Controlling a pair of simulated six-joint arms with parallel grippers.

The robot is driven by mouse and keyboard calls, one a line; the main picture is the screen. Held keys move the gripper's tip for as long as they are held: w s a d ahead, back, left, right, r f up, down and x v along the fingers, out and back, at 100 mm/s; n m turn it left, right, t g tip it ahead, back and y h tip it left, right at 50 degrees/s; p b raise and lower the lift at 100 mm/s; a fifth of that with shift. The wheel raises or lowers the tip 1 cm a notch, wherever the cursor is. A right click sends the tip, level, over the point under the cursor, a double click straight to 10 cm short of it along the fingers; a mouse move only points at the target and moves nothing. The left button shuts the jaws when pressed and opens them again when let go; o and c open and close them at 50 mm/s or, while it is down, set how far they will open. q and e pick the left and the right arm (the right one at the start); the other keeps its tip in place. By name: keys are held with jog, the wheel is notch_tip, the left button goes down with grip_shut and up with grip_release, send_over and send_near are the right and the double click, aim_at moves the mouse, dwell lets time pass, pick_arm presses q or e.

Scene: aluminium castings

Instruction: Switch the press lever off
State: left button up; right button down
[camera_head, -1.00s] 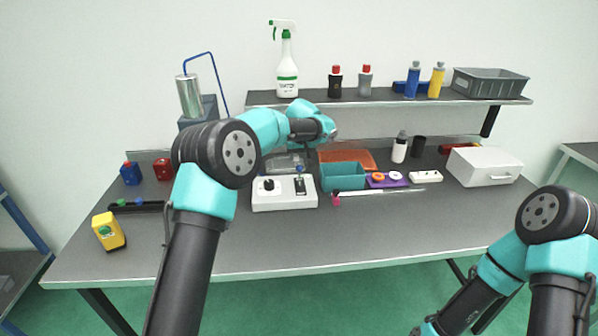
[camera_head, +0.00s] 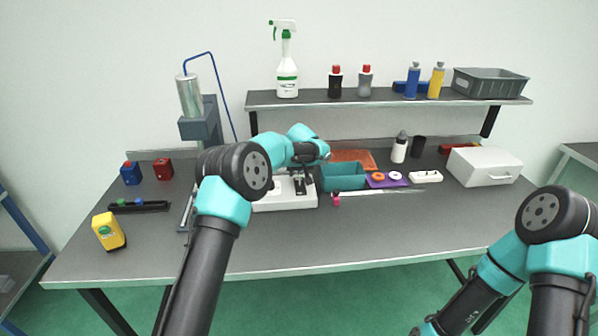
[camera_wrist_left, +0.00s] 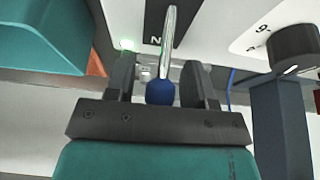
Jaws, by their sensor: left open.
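The white press control box (camera_head: 285,203) stands on the table, partly hidden behind my left arm in the head view. In the left wrist view its white face (camera_wrist_left: 235,15) carries a black plate with a partly hidden letter "N". The press lever is a shiny metal rod (camera_wrist_left: 168,40) ending in a blue ball knob (camera_wrist_left: 160,92). My left gripper (camera_wrist_left: 158,70) is open, with one finger on each side of the lever and visible gaps to the knob. My right gripper is out of view.
A black rotary knob (camera_wrist_left: 292,45) sits on the same panel. A teal bin (camera_head: 343,177) stands just right of the box, with a purple tray (camera_head: 387,184) beyond it. The front of the table (camera_head: 330,235) is clear.

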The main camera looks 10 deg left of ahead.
pick_arm(q)
grip_shut()
